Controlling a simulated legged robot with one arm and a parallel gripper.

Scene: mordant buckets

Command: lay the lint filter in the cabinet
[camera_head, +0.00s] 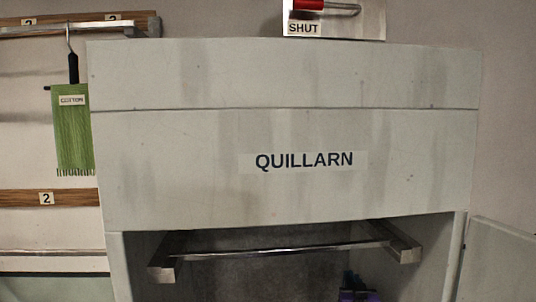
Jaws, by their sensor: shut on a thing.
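A large pale grey cabinet (285,207) marked QUILLARN fills the middle of the head view. Below its marked panel is a dark, open-looking recess (250,275), with a metal bar (280,252) across its top between two end brackets. A small dark blue-purple thing (356,294) shows at the bottom edge, in front of or inside the recess; I cannot tell what it is. I cannot make out the lint filter. I cannot identify my gripper in this view. The lower part of the cabinet is out of frame.
A pale panel (503,262) stands right of the cabinet. A plate marked SHUT with a red-handled lever (335,18) is above it. On the left, a green fringed cloth (73,135) tagged COTTON hangs from a rail, above a wooden strip marked 2 (75,198).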

